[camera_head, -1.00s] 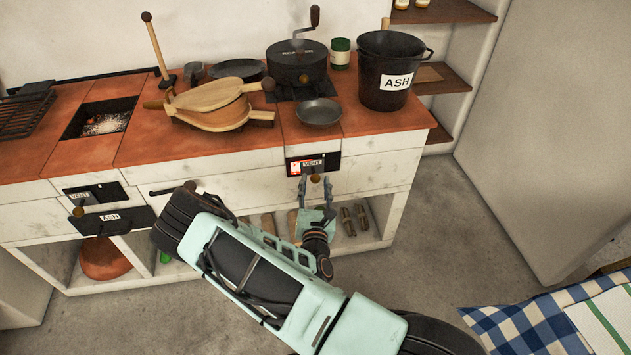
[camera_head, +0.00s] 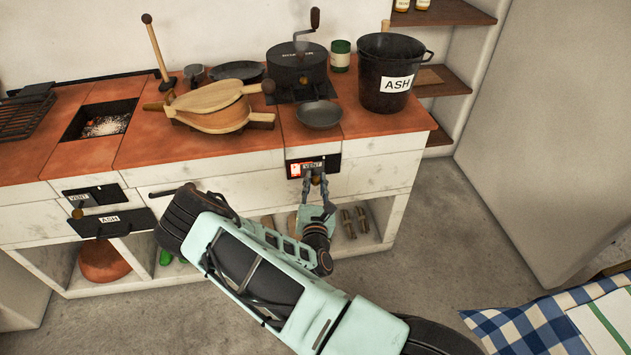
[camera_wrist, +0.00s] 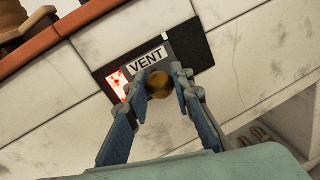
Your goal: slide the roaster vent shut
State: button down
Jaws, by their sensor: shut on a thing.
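The roaster vent (camera_head: 299,168) is a dark plate on the white cabinet front below the roaster (camera_head: 297,66). It carries a "VENT" label and a round brass knob. A glowing red-orange opening shows at its left end. In the wrist view the vent's slide (camera_wrist: 149,60) sits right of the glowing opening (camera_wrist: 117,83), which is partly uncovered. My gripper (camera_head: 315,182) is at the vent front. In the wrist view my gripper (camera_wrist: 160,84) has its two fingers on either side of the brass knob (camera_wrist: 159,84), shut on it.
Another vent (camera_head: 92,195) and an ash drawer (camera_head: 111,222) are at the left. A pan (camera_head: 319,113) and an ash bucket (camera_head: 391,72) stand on the counter above. A checkered cloth (camera_head: 540,325) lies at the lower right. Open floor lies right of the cabinet.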

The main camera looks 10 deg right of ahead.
aim_at(304, 171)
jog(key=shift+a, duration=0.1)
jog(key=a+p, duration=0.1)
jog(key=a, duration=0.2)
jog(key=shift+a, duration=0.25)
jog(key=c, duration=1.7)
grip_release()
jog(key=shift+a, duration=0.1)
jog(key=shift+s, duration=0.1)
jog(key=s, duration=0.4)
jog(key=s+a, duration=0.1)
jog(key=s, duration=0.2)
jog(key=s+a, duration=0.1)
jog(key=s, duration=0.3)
jog(key=shift+s, duration=0.3)
